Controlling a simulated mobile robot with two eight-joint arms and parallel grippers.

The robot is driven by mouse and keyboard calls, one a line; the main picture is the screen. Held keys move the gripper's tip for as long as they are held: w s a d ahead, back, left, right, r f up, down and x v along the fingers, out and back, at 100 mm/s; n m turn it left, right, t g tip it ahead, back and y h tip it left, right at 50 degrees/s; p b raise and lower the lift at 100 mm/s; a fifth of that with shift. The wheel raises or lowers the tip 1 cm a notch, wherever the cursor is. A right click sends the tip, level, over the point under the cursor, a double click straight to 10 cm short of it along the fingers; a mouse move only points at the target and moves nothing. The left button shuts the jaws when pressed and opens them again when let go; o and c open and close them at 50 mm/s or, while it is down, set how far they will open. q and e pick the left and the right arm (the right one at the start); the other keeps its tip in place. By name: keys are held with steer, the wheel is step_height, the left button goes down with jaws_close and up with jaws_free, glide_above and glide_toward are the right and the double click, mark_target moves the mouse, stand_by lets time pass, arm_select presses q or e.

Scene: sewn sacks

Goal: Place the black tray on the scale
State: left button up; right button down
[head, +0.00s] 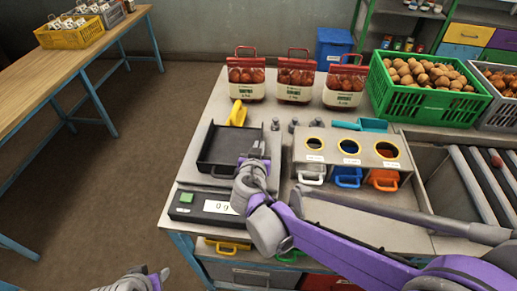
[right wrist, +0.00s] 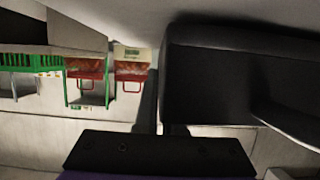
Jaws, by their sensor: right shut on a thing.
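The black tray (head: 222,150) is at the left of the bench, over the scale. The scale's front panel (head: 190,212) shows below it, with a green button and a lit display. I cannot tell whether the tray rests on the scale or is just above it. My right gripper (head: 253,157) is shut on the tray's right edge. In the right wrist view the dark tray (right wrist: 205,85) fills much of the right side, close to the gripper. My left gripper (head: 145,279) is partly visible at the bottom edge, away from the bench; its jaws are unclear.
A yellow scoop (head: 238,113) lies behind the tray. Small weights (head: 292,126) and a metal box with round openings (head: 345,150) stand to the right. Red-topped sacks (head: 295,78) line the back. A green crate (head: 380,92) and a roller conveyor (head: 480,185) are farther right.

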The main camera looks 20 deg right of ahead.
steer(key=shift+f, duration=0.25)
steer(key=c, duration=1)
jaws_free()
steer(key=shift+r, duration=0.15)
